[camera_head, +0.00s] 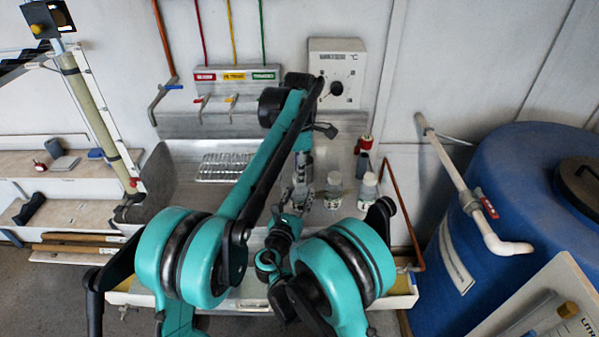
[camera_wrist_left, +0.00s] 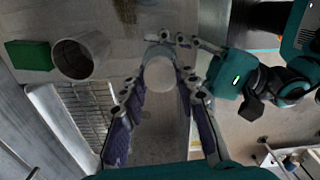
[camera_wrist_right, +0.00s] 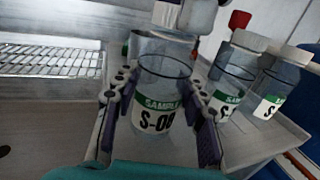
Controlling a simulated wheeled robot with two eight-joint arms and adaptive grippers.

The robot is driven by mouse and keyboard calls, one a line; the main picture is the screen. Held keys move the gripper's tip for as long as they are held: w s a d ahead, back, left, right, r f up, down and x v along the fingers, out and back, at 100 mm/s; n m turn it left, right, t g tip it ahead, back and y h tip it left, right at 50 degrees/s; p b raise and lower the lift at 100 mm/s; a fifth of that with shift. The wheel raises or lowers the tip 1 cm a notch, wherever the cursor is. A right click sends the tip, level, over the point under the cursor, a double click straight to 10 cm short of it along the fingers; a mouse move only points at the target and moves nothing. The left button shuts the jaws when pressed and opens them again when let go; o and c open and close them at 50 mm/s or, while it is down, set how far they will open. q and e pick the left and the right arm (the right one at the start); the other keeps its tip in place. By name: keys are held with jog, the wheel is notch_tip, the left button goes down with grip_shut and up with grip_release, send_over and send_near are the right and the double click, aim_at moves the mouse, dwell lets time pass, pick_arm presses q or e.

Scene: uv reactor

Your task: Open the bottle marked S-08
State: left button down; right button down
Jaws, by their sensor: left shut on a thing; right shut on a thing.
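The bottle marked S-08 (camera_wrist_right: 160,95) is clear, with a green and white label, and stands between my right gripper's fingers (camera_wrist_right: 160,115). My right gripper is shut on its body, low in the head view (camera_head: 288,218). My left gripper (camera_head: 302,168) comes down from above on the same bottle. In the left wrist view, a round white cap (camera_wrist_left: 159,73) sits between the left fingers (camera_wrist_left: 160,85), which are shut on it. The bottle's glass shows just past the cap. I cannot tell whether the cap is seated on the neck or lifted off.
Two more capped sample bottles (camera_head: 334,185) (camera_head: 368,188) stand close to the right. A wire rack (camera_head: 223,168) lies in the metal sink to the left. A metal cup (camera_wrist_left: 80,55) and green box (camera_wrist_left: 27,56) show in the left wrist view. A blue barrel (camera_head: 510,200) stands far right.

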pick_arm(q)
jog(key=n, duration=0.3)
jog(key=shift+r, duration=0.2)
dwell(0.5)
jog(key=shift+r, duration=0.9)
jog(key=shift+r, duration=2)
pick_arm(e)
jog(key=c, duration=0.8)
grip_release()
